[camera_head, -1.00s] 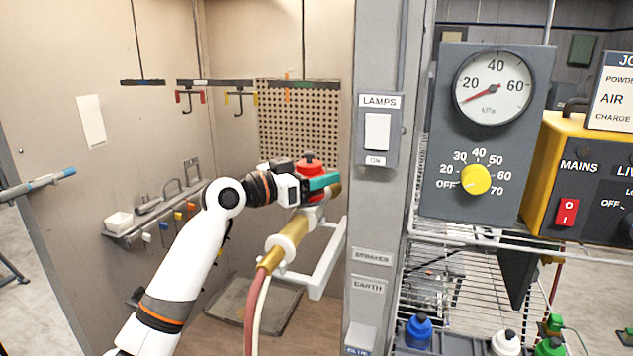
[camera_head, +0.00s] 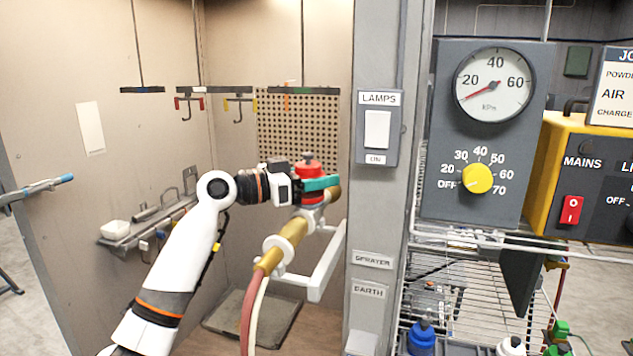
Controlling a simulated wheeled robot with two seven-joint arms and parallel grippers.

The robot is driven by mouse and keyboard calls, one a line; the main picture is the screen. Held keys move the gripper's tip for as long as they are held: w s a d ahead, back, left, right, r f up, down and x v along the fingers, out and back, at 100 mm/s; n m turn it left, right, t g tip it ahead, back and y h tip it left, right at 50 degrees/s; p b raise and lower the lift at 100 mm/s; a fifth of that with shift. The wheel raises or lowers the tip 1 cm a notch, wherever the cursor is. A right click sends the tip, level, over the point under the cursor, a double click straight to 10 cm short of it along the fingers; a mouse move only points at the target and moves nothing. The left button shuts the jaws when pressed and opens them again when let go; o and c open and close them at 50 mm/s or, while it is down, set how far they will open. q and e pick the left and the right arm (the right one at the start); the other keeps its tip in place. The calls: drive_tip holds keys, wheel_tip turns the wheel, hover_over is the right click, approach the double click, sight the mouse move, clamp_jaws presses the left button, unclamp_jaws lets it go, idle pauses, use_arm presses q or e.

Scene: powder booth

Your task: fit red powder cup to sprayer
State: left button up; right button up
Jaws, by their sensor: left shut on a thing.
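The red powder cup (camera_head: 308,168) is upright at the top of the brass-coloured sprayer (camera_head: 288,240). My left gripper (camera_head: 318,184) is shut on the red cup, its teal finger across the cup's front. The cup's lower part is close above or on the sprayer's top; the fingers hide the join, so I cannot tell whether it is seated. The sprayer rests on a white bracket (camera_head: 328,262) on the booth post, with a red and a white hose hanging from it. My right gripper is not in view.
A grey post (camera_head: 376,220) with a lamps switch (camera_head: 377,130) stands just right of the sprayer. A wire shelf (camera_head: 455,290) holds a blue cup (camera_head: 421,338) and others. Hooks (camera_head: 238,105) hang behind, and a tray rail (camera_head: 150,228) lines the left wall.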

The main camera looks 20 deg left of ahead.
use_arm(q)
drive_tip(key=shift+f+m+g+h+b, duration=0.1)
drive_tip(key=shift+m+g+h+b, duration=0.2)
drive_tip(key=shift+b, duration=0.2)
drive_tip(key=shift+s+d+m+g+h, duration=0.1)
drive_tip(key=shift+m+g+h, duration=0.4)
drive_tip(key=shift+g, duration=0.2)
drive_tip(key=o, duration=1)
